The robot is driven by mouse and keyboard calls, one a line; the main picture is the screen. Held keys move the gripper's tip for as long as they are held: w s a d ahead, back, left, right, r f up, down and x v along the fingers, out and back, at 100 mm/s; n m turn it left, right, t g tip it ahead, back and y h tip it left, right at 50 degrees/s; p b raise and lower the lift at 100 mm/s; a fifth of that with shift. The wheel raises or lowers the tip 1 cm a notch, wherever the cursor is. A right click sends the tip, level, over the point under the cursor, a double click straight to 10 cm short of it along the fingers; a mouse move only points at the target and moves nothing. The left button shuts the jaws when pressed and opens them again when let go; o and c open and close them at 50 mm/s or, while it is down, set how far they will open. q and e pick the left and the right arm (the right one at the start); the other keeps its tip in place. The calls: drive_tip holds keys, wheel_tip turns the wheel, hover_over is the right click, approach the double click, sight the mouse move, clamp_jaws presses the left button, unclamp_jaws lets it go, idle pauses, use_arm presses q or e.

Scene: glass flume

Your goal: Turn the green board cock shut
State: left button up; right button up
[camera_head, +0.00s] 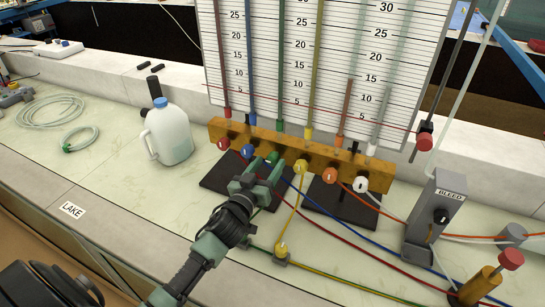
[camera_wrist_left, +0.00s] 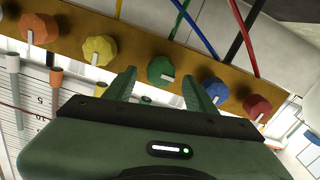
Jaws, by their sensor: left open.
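The green board cock (camera_wrist_left: 159,70) is a round faceted knob with a white mark on the brass-coloured bar (camera_wrist_left: 130,48), between the yellow cock (camera_wrist_left: 99,50) and the blue cock (camera_wrist_left: 215,90) in the left wrist view. Its white mark points to the lower right there. My left gripper (camera_head: 265,167) is open in front of it, with one finger to each side in the wrist view (camera_wrist_left: 160,88). I cannot tell whether the fingers touch it. In the head view the gripper largely hides the green cock. My right gripper is not in view.
The red cock (camera_head: 223,144), orange cock (camera_head: 330,175) and white cock (camera_head: 361,184) share the bar, below a scaled tube board (camera_head: 350,30). Coloured hoses cross the bench to the right, near the grey BLEED post (camera_head: 432,220). A white jug (camera_head: 168,135) stands left.

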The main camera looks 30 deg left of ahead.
sight(271, 161)
use_arm(q)
drive_tip(key=w, duration=0.3)
drive_tip(key=shift+f, duration=0.1)
drive_tip(key=shift+w+a, duration=0.1)
clamp_jaws()
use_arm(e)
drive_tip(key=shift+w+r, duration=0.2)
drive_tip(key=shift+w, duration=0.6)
